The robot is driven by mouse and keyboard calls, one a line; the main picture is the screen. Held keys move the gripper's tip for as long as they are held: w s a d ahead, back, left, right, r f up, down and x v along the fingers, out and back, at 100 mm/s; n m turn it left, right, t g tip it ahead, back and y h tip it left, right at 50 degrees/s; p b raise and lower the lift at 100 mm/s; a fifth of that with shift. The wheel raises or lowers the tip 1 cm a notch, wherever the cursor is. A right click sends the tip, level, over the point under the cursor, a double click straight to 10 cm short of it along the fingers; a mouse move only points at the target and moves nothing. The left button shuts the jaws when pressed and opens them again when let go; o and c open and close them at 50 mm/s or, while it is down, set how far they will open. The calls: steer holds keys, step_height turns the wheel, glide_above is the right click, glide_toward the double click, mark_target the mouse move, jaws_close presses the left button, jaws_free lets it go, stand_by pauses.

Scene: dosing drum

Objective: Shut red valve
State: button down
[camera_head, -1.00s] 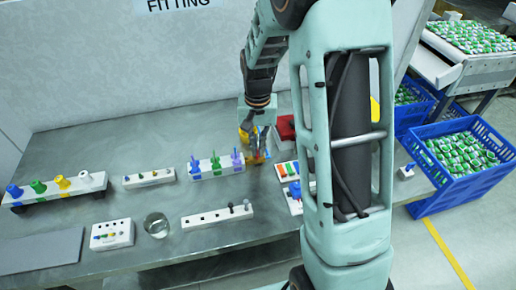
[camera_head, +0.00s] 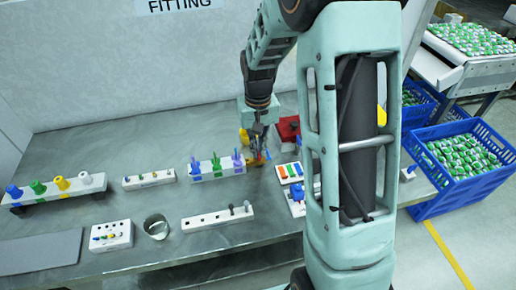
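My gripper (camera_head: 259,150) points down at the back of the bench, just right of the rack with blue, green and purple pieces. A small orange-red part (camera_head: 257,159) shows at its fingertips. It is too small to tell whether it is the red valve, or whether the fingers touch it or are closed. A yellow part (camera_head: 244,136) stands just left of the fingers. A red block (camera_head: 288,129) sits right of the gripper, partly hidden by my arm.
The rack (camera_head: 216,168) stands close on the gripper's left. A panel with coloured strips (camera_head: 289,172) lies to its right. Blue crates (camera_head: 462,195) are beyond the right bench edge.

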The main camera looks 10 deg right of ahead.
steer(key=c, duration=2.2)
jaws_free()
steer(key=shift+o, duration=0.2)
steer(key=shift+r, duration=0.1)
step_height(320, 180, up, 12)
